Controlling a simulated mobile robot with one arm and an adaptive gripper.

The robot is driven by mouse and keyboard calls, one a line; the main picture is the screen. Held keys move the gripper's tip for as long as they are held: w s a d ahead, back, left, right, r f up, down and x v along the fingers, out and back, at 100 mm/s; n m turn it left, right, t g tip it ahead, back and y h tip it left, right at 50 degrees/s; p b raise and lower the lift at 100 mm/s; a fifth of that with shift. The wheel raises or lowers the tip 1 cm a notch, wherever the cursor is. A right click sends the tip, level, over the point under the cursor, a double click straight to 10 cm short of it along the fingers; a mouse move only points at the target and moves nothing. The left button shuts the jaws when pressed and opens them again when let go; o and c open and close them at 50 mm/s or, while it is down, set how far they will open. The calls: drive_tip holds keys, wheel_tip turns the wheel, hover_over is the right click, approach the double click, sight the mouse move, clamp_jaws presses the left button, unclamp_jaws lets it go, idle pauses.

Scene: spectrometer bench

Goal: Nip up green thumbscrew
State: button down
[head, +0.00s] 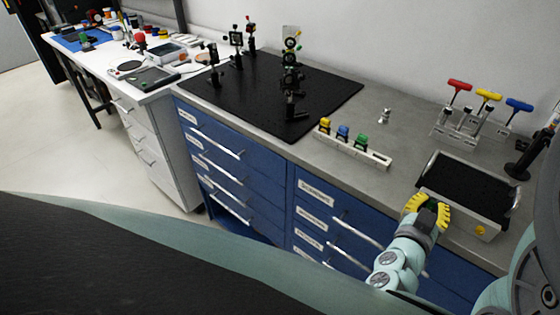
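A green-topped piece (361,141) stands at the right of a row on a pale strip, beside a blue one (343,132) and a yellow one (325,125). An optics mount (291,75) on the black board also has small green and yellow knobs; a green one (290,43) is near its top. I cannot tell which green part is the thumbscrew. My gripper (430,207), with yellow fingers, is at the bench's front edge by the black-lined tray. Its fingers are apart, with a dark greenish patch between them that I cannot make out.
The black-lined tray (425,184) is right beside my gripper. Hex keys with red, yellow and blue handles stand in a rack (448,128) behind it. A small metal piece (384,116) lies behind the pale strip (380,160). The black board (335,88) has clear space at its right.

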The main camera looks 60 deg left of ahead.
drive_tip(key=shift+d+m+b, duration=0.1)
drive_tip(key=shift+m+b, duration=0.3)
drive_tip(key=shift+b, duration=0.15)
drive_tip(key=m+b, duration=0.2)
drive_tip(key=b, duration=0.1)
drive_tip(key=shift+m, duration=0.3)
drive_tip(key=shift+m+b, duration=1)
drive_tip(key=shift+m, duration=0.1)
drive_tip(key=shift+r, duration=0.15)
drive_tip(key=shift+r+m, duration=0.1)
drive_tip(key=shift+m, duration=0.2)
drive_tip(key=c, duration=0.9)
unclamp_jaws()
drive_tip(key=shift+f, duration=0.2)
drive_tip(key=shift+c, duration=0.2)
